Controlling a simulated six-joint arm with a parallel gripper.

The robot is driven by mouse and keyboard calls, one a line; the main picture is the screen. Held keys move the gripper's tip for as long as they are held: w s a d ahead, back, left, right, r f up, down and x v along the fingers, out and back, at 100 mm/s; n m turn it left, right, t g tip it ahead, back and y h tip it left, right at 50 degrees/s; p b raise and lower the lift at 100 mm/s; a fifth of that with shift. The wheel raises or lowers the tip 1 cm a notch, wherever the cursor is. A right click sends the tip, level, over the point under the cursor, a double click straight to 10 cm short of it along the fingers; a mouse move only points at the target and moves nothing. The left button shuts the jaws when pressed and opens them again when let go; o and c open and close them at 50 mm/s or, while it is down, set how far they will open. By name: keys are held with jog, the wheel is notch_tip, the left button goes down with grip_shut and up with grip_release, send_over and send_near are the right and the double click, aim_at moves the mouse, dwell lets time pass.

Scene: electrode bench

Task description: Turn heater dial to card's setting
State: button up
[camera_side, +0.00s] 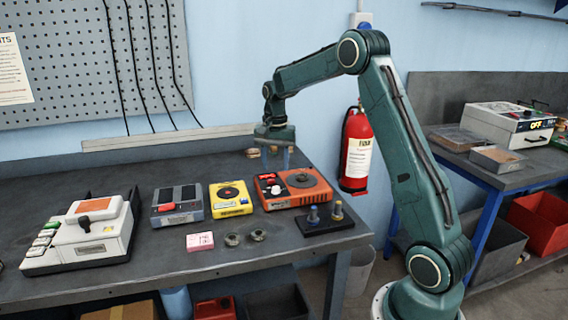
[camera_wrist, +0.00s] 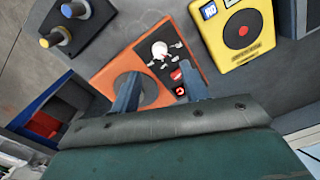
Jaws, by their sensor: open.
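The orange heater (camera_side: 292,201) stands at the right of the row on the bench, with a round grey plate and a dark control panel. In the wrist view the heater (camera_wrist: 113,68) shows a white dial (camera_wrist: 160,49) with a red mark on the panel, and a red switch further down. The dial's exact setting is too small to read. A small pink and white card (camera_side: 200,241) lies in front of the row; its writing is unreadable. My gripper (camera_side: 274,156) is open and empty above the heater. Its two fingers (camera_wrist: 158,82) show apart over the heater, below the dial in the wrist view.
A yellow unit (camera_side: 231,208) and a grey unit (camera_side: 178,217) stand left of the heater. A black block with blue and brass posts (camera_side: 325,221) stands in front. Two small round pieces (camera_side: 245,238) lie beside the card. A white device (camera_side: 90,247) is far left.

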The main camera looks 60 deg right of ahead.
notch_tip(320, 180, up, 6)
jog(key=shift+r, duration=0.25)
dwell(0.4)
jog(key=s+a+r+n+t, duration=0.1)
jog(key=s+a+r+n, duration=0.3)
jog(key=a, duration=0.3)
jog(key=s+a+r+n+t, duration=0.2)
jog(key=s+a+r, duration=0.2)
jog(key=s+a, duration=0.35)
jog(key=s+a+f+n+t, duration=0.1)
jog(key=s+a+f+n, duration=0.1)
jog(key=s, duration=0.5)
jog(key=s+a+f+n+t, duration=0.1)
jog(key=s+a+f+n, duration=0.1)
jog(key=s+a+n, duration=0.3)
jog(key=s+a, duration=0.2)
jog(key=s, duration=0.1)
jog(key=shift+a+n+t, duration=0.25)
jog(key=shift+n+t, duration=0.05)
